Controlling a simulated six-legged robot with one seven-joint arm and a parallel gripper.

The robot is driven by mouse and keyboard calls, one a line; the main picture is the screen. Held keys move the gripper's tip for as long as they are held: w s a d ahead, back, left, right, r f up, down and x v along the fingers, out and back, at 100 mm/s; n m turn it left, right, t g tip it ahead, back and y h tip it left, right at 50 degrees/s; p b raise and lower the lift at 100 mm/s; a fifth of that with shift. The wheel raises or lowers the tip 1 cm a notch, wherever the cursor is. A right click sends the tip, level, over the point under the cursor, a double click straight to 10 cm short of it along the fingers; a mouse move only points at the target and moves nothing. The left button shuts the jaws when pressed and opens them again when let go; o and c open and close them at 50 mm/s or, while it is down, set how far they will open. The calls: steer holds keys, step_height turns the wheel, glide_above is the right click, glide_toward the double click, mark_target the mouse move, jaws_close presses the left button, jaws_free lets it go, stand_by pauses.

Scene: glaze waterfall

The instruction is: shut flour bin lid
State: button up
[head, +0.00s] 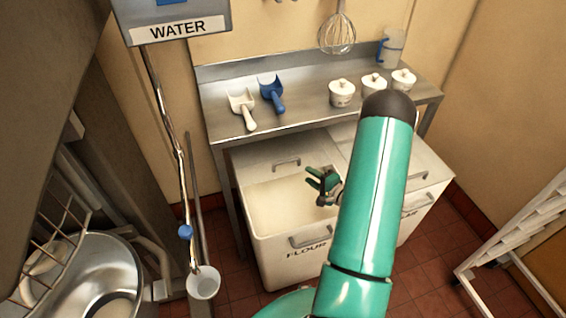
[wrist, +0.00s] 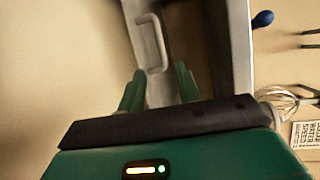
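The flour bin (head: 275,265), a white bin marked FLOUR, stands under the steel table. The front part of its top is open and shows pale flour (head: 285,205). Its lid (head: 257,160) lies over the back part, with a grey handle (head: 287,162) on top. My gripper (head: 318,180) is over the right side of the opening, to the right of and nearer than the lid handle. In the wrist view its two green fingers (wrist: 158,90) are apart with nothing held between them. The handle (wrist: 150,43) shows beyond the fingertips on the pale lid. My arm hides part of the bin's right side.
A second bin (head: 430,180) stands to the right, partly behind my arm. The steel table (head: 305,112) above holds a white scoop (head: 243,107), a blue scoop (head: 271,92) and lidded pots (head: 342,92). A water pipe (head: 165,110) stands left and a white rack (head: 515,240) right.

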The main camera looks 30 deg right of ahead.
mark_target(289, 162)
steer(key=x, duration=1.2)
steer(key=shift+w, duration=0.35)
steer(key=shift+a, duration=0.1)
steer(key=shift+c, duration=0.2)
steer(key=c, duration=0.6)
